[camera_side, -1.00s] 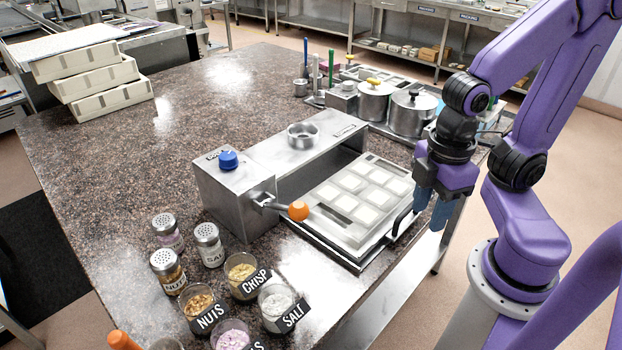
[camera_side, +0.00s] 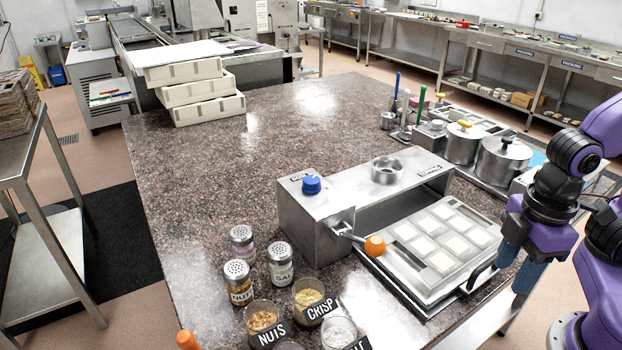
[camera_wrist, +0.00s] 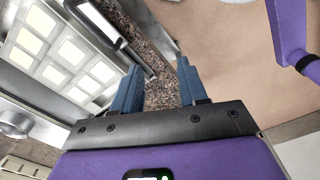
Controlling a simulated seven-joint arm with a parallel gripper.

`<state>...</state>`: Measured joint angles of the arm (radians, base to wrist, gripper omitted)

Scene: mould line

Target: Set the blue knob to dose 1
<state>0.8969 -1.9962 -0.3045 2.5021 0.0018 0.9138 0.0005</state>
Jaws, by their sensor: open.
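The blue knob (camera_side: 311,184) sits on top of the steel dosing machine (camera_side: 318,222), at its left end. Marks beside the knob are too small to read, so its setting cannot be told. My gripper (camera_side: 527,277) is at the right, beyond the mould tray and well away from the knob. In the wrist view my gripper (camera_wrist: 158,80) has its two blue fingers apart with nothing between them. The knob is not seen in the wrist view.
An orange-ended lever (camera_side: 375,246) sticks out of the machine's front. The mould tray (camera_side: 421,295) with a black handle lies beside it. Shakers (camera_side: 281,264) and topping jars (camera_side: 308,297) stand in front left. Steel pots (camera_side: 501,158) stand behind right.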

